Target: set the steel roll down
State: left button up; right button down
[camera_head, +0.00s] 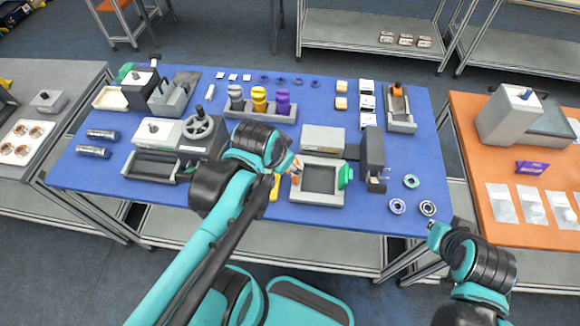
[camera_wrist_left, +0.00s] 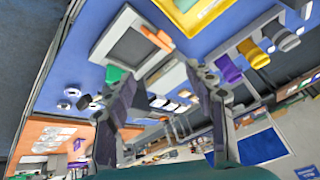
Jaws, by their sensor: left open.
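Two steel rolls lie on their sides at the left of the blue table in the head view, a farther one (camera_head: 102,134) and a nearer one (camera_head: 92,151). My left gripper (camera_wrist_left: 163,100) is open in the left wrist view, with no roll between its fingers. In the head view its wrist is over the table's middle, well to the right of both rolls, and its fingers are mostly hidden. My right gripper (camera_head: 434,228) is at the table's front right edge, far from the rolls; its fingers are too small to read.
A grey machine with a handwheel (camera_head: 198,127) stands just right of the rolls. A grey tray (camera_head: 318,196) with an orange-and-white item (camera_wrist_left: 157,38) at its edge is near my left gripper. Several rings (camera_head: 411,181) lie at the right. The front left of the blue table (camera_head: 75,175) is bare.

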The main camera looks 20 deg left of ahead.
pick_arm(q)
jog(key=d+n, duration=0.1)
jog(key=s+d+n+t, duration=0.1)
jog(key=d+n, duration=0.1)
jog(key=shift+s+r+t, duration=0.1)
jog(key=shift+s+t, duration=0.2)
notch_tip(320, 180, down, 10)
jog(key=b, duration=1)
jog(key=shift+f, duration=0.2)
